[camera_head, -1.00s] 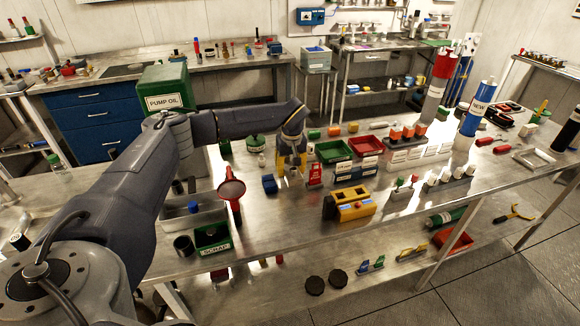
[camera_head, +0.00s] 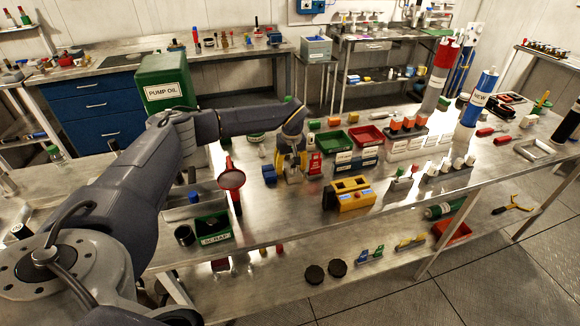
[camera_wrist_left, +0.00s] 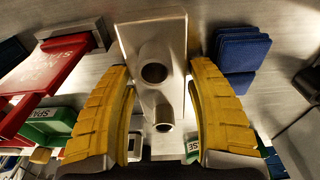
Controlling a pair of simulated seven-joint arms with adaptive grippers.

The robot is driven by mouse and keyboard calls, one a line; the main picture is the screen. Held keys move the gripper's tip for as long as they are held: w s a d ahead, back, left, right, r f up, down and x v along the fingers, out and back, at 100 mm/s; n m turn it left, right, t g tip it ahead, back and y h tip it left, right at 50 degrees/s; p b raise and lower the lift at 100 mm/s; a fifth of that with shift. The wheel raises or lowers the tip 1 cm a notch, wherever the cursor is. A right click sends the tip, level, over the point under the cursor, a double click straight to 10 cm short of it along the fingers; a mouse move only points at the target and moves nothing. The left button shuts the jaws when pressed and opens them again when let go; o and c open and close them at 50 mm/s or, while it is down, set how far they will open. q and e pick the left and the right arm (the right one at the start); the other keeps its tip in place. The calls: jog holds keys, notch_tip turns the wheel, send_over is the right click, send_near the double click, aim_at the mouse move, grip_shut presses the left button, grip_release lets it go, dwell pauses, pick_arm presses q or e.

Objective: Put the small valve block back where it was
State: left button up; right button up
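The small valve block, a silver metal piece with two round ports, lies between my left gripper's yellow fingers in the left wrist view (camera_wrist_left: 152,40). My left gripper (camera_wrist_left: 160,75) has one finger along each side of the block, with very little gap at the tips; firm contact cannot be made out. In the head view the left gripper (camera_head: 292,172) points down at the bench, and its fingers mostly hide the block. My right gripper is not in view.
Blue blocks (camera_head: 269,174) stand close left of the gripper, and a red tag (camera_head: 315,164) close right. Green (camera_head: 335,144) and red (camera_head: 366,136) bins stand behind right. A yellow box (camera_head: 349,194) is in front right. Bare bench (camera_head: 285,215) lies in front.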

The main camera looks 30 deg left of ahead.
pick_arm(q)
jog(key=shift+r, duration=0.1)
notch_tip(320, 180, up, 11)
jog(key=d, duration=0.1)
jog(key=shift+s+r, duration=0.15)
jog(key=shift+s, duration=0.25)
jog(key=shift+o, duration=0.6)
jog(key=shift+r, duration=0.35)
